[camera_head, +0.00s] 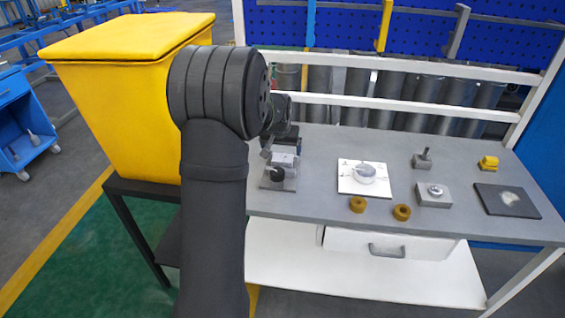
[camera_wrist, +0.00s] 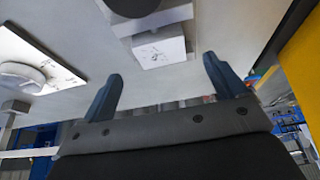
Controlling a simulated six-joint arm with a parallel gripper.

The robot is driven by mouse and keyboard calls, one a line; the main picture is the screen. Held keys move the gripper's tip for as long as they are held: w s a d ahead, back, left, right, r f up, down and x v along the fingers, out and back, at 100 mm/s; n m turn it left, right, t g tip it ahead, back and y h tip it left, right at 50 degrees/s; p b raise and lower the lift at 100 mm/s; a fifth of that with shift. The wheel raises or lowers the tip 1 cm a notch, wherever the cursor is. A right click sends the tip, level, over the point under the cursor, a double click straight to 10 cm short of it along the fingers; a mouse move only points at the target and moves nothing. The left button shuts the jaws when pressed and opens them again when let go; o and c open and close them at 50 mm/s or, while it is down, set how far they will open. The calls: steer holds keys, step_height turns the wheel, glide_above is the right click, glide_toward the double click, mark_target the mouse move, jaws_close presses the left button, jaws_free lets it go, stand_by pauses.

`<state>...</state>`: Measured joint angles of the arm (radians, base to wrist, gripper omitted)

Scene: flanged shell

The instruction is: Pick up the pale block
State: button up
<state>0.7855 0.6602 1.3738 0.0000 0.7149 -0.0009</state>
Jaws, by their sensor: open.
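The pale block (camera_wrist: 160,53), with small dark marks on its face, shows in the wrist view beyond and between my fingertips. In the head view the pale block (camera_head: 285,160) is at the left part of the bench, beside a grey plate with a dark round part. My gripper (camera_wrist: 162,67) is open, with its two blue-grey fingers spread apart and nothing held between them. The fingers appear apart from the block. In the head view my gripper (camera_head: 267,152) is small and partly hidden by my own dark arm, just left of the block.
The grey plate (camera_head: 279,184) with its dark round part is close to the block. A white plate (camera_head: 350,187) carries a round pale shell. Two brass rings (camera_head: 401,212), a grey block (camera_head: 433,195) and a dark plate (camera_head: 505,200) lie rightward. A yellow bin (camera_head: 125,110) stands left.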

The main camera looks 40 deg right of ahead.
mark_target(283, 157)
steer(key=shift+x, duration=3.6)
steer(key=c, duration=1.3)
steer(key=shift+r, duration=0.1)
